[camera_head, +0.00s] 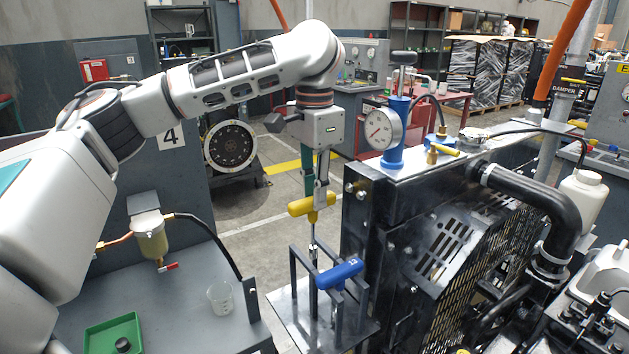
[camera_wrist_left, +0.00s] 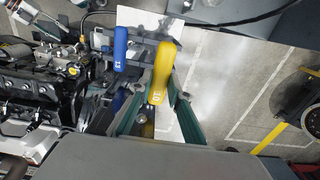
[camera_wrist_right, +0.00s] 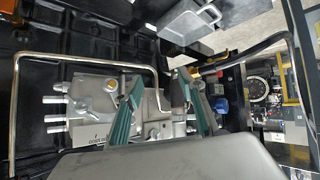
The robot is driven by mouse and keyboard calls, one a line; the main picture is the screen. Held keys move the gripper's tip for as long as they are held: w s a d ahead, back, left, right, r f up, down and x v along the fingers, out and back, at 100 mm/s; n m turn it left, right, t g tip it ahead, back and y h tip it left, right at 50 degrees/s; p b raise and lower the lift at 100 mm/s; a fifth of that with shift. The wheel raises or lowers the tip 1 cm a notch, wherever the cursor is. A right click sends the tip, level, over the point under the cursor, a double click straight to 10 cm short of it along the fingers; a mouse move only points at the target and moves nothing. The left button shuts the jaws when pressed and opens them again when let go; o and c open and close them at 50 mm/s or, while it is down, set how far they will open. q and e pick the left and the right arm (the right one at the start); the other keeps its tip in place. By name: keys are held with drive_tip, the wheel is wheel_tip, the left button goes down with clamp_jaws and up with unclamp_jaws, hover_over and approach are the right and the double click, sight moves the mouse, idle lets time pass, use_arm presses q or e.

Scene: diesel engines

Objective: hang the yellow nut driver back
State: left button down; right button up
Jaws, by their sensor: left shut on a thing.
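The yellow nut driver (camera_head: 312,205) has a T-shaped handle and a thin metal shaft pointing down. My left gripper (camera_head: 321,188) is shut on the handle from above; the left wrist view shows the yellow handle (camera_wrist_left: 164,70) between its fingers (camera_wrist_left: 162,92). The shaft hangs upright over the dark rack (camera_head: 295,272); whether its tip is inside a slot, I cannot tell. A blue nut driver (camera_head: 340,273) hangs in the rack, just right of and below the yellow handle. My right gripper (camera_wrist_right: 161,80) is open and empty in the right wrist view.
The black engine housing (camera_head: 385,235) stands close to the right of the rack, with a blue pump and gauge (camera_head: 382,130) on top. At left, a grey bench holds a clear beaker (camera_head: 221,298) and a green tray (camera_head: 113,335). Floor behind the rack is clear.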

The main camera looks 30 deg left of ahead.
sight(316, 219)
use_arm(q)
drive_tip(key=shift+f, duration=4.6)
drive_tip(key=shift+w+f, duration=0.1)
drive_tip(key=shift+f, duration=0.45)
drive_tip(key=c, duration=1.4)
unclamp_jaws()
drive_tip(key=shift+c, duration=0.2)
drive_tip(key=shift+r, duration=0.85)
drive_tip(key=shift+r, duration=0.35)
drive_tip(key=shift+r, duration=0.3)
